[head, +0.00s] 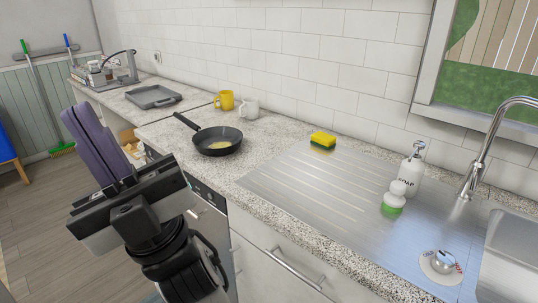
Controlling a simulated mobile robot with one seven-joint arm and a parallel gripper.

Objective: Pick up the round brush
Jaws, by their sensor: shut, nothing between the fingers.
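The round brush (396,195) has a white rounded handle and green bristles at its base. It stands upright on the ribbed metal drainboard (300,189), just in front of the white soap bottle (411,172). My gripper (83,112) is at the left of the view, in front of the counter, with its purple fingers pointing up and together. It is shut and empty, far to the left of the brush and not touching it.
A yellow and green sponge (322,140) lies at the drainboard's back edge. A black frying pan (218,141) and yellow (225,99) and white (249,109) mugs stand left. The faucet (490,150) and sink (507,260) are right. The drainboard's middle is clear.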

